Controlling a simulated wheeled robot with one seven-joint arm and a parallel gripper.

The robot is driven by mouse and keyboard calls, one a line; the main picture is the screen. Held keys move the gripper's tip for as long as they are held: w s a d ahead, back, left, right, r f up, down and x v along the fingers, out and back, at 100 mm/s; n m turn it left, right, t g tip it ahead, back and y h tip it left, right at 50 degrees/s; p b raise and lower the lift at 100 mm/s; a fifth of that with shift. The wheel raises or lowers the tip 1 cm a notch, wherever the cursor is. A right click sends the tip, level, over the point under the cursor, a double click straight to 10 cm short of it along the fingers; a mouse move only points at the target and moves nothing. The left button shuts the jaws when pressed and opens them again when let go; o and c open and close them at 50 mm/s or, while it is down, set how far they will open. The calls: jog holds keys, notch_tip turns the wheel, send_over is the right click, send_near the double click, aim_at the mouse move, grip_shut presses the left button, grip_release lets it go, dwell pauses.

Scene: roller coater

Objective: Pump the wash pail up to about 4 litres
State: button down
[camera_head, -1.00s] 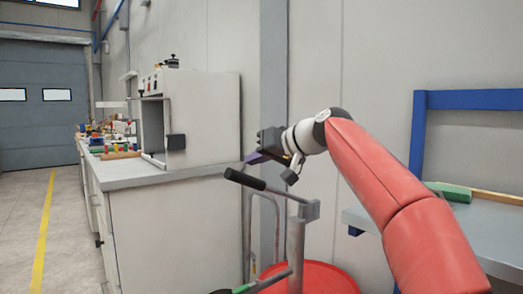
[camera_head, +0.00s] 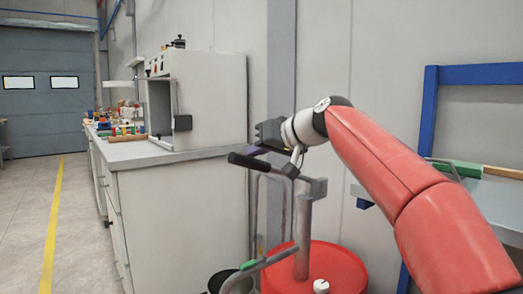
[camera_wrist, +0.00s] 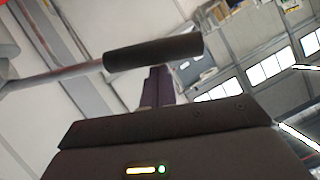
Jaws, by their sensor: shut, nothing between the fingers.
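The pump lever's black grip (camera_head: 248,161) sticks out to the left, slightly raised, from the grey pump column (camera_head: 302,240) on a red drum (camera_head: 340,268). My gripper (camera_head: 257,150) is shut and empty, its purple fingers just above the grip in the head view. In the wrist view the grip (camera_wrist: 155,52) crosses just past the purple fingertips (camera_wrist: 157,70); I cannot tell whether they touch. A dark pail (camera_head: 218,281), probably the wash pail, shows partly at the bottom edge beside the drum. Its water level is hidden.
A grey spout pipe with a green part (camera_head: 249,265) runs from the column towards the pail. A white cabinet (camera_head: 170,215) stands at left, a blue-framed bench (camera_head: 430,150) at right. A white cap (camera_head: 321,286) sits on the drum. Floor at far left is clear.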

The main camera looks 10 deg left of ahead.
notch_tip(320, 180, down, 15)
jog(key=s+a+n+t+h+b, duration=0.2)
jog(key=n+b, duration=0.1)
jog(key=b, duration=0.9)
jog(key=shift+s+n+b, duration=0.25)
jog(key=shift+n+b, duration=0.15)
jog(key=shift+a+f, duration=0.1)
jog(key=s+d+r+p, duration=0.3)
jog(key=s+d+r, duration=0.2)
jog(key=r, duration=0.4)
jog(key=shift+s+d+r, duration=0.2)
jog(key=shift+s+r, duration=0.1)
jog(key=shift+s, duration=0.45)
